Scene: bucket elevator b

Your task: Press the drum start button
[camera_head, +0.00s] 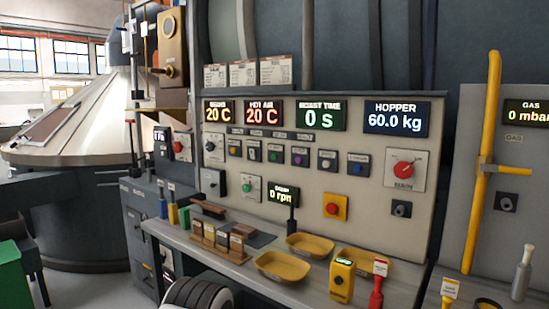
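The control panel (330,180) stands upright behind the bench. A green button (247,187) sits low on the panel's left part, left of the drum display (283,196), which reads 0 rpm. The labels are too small to read, so I cannot tell for sure that this green button is the drum start. A row of small coloured buttons (299,157) runs above it. Neither of my grippers is in view.
A red emergency-type button (332,208) on a yellow plate and a red knob (404,169) sit further right. The bench (215,257) below holds yellow trays (283,266), a yellow handheld device (342,280) and a red-handled item (376,290). A yellow pipe (481,165) stands right.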

